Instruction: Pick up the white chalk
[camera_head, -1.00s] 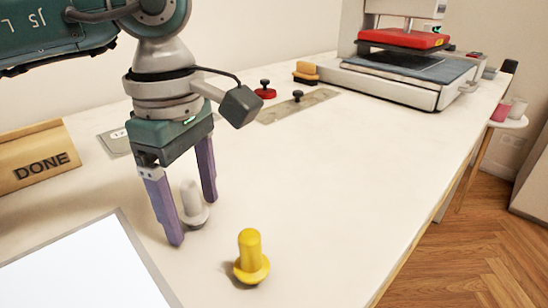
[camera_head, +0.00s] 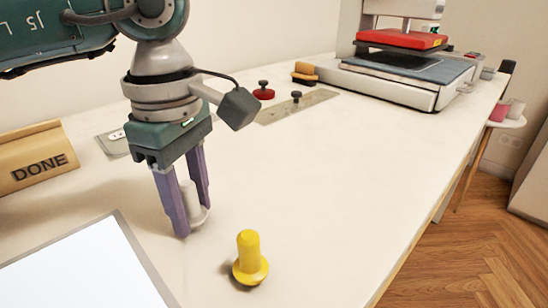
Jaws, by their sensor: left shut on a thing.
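The white chalk (camera_head: 192,205) stands upright on the table, a pale peg with a round, wider base. My left gripper (camera_head: 194,222) points down from above with its two purple fingers on either side of the chalk. The fingers are shut on it, and the near finger hides part of its left side. The chalk's base still appears to be at the table surface. My right gripper is not in view.
A yellow chalk (camera_head: 249,258) stands close by at the lower right. A wooden DONE block (camera_head: 38,158) and a white board (camera_head: 75,270) are at left. A heat press (camera_head: 405,65) stands at the back. The table's middle right is clear.

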